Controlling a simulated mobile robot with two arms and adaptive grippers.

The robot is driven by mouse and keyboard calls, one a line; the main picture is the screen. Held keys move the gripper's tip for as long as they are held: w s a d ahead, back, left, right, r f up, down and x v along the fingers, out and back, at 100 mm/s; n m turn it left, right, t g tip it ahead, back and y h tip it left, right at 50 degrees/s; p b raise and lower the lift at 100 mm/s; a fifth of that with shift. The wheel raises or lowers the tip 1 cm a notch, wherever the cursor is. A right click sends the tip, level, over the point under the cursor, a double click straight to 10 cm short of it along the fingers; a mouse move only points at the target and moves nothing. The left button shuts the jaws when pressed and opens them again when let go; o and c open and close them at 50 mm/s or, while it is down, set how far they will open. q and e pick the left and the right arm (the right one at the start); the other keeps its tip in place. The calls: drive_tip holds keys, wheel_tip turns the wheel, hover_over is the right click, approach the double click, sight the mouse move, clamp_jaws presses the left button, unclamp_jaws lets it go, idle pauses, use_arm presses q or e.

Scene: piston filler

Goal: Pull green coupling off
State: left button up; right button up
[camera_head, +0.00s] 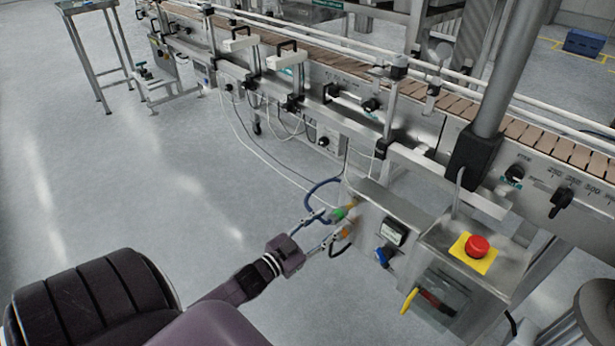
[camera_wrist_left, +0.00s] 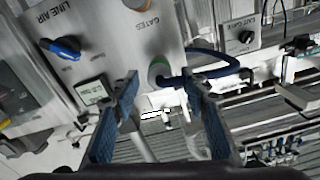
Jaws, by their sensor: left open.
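The green coupling (camera_head: 338,214) sits on the side of the steel control box, with a blue hose (camera_head: 309,194) looping from it. In the left wrist view the green coupling (camera_wrist_left: 157,75) lies ahead between the fingertips, under the word GATES, and its hose (camera_wrist_left: 215,73) curves right. My left gripper (camera_head: 333,223) is open, its fingers reaching toward the coupling. In the wrist view the open left fingers (camera_wrist_left: 160,84) stand on either side of it, with no clear contact. My right gripper is not in view.
An orange fitting (camera_head: 347,232) with a black hose is just below the green coupling. A blue knob (camera_head: 384,256), a gauge (camera_head: 393,231) and a red emergency button (camera_head: 477,246) are to the right. The conveyor (camera_head: 450,105) runs behind. The floor at left is clear.

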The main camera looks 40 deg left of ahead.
use_arm(q)
drive_tip(key=s, duration=0.8)
drive_tip(key=shift+s+a, duration=0.3)
